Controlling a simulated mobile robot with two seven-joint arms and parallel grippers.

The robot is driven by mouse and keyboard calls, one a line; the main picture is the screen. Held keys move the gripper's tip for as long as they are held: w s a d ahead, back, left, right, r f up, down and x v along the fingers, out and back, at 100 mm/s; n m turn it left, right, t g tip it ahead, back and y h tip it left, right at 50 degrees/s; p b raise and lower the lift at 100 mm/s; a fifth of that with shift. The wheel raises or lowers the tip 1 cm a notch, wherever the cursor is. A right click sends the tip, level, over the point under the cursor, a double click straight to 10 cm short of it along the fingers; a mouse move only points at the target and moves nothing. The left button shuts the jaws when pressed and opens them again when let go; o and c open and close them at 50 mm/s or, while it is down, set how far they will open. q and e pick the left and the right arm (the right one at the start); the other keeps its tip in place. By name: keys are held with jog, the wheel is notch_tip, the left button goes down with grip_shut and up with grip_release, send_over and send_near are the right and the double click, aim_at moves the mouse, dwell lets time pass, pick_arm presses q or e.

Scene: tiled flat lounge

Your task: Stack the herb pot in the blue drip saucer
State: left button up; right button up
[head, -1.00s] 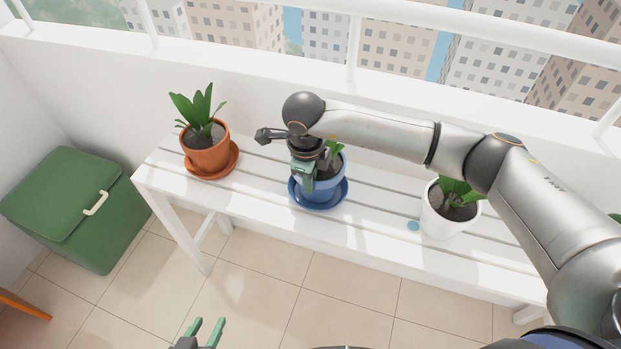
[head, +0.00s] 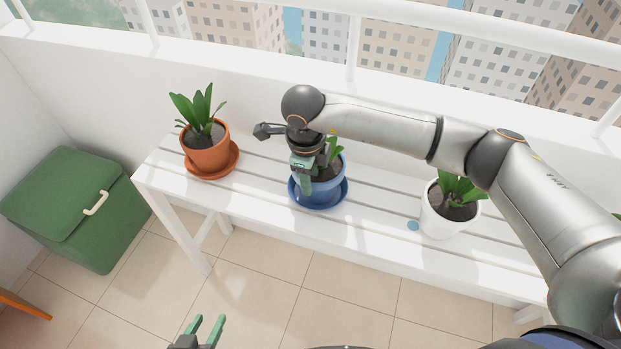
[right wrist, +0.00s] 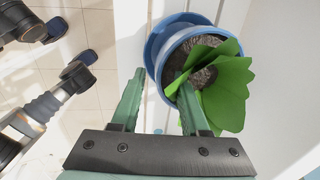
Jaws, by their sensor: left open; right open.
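A blue pot with a green leafy plant (head: 328,188) stands upright in the blue drip saucer (head: 320,206) on the white slatted bench; I take it as the herb pot. Both also show in the right wrist view, the pot (right wrist: 174,45) with dark soil and the saucer (right wrist: 150,57) around its base. My right gripper (head: 308,184) is at the pot's near-left rim. In the right wrist view my right gripper (right wrist: 162,82) is open, its fingertips on either side of the rim, not visibly gripping. My left gripper (head: 205,330) is open and empty, low over the floor.
A terracotta pot (head: 205,158) in its saucer (head: 222,170) stands at the bench's left end. A white pot (head: 437,222) stands to the right, beside a small blue disc (head: 413,226). A green lidded box (head: 70,225) is on the floor at left.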

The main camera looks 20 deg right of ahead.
notch_tip(320, 180, up, 11)
jog(key=s, duration=0.1)
jog(key=shift+s+a+f, duration=0.15)
jog(key=shift+a+f, duration=0.05)
jog(key=shift+a, duration=0.25)
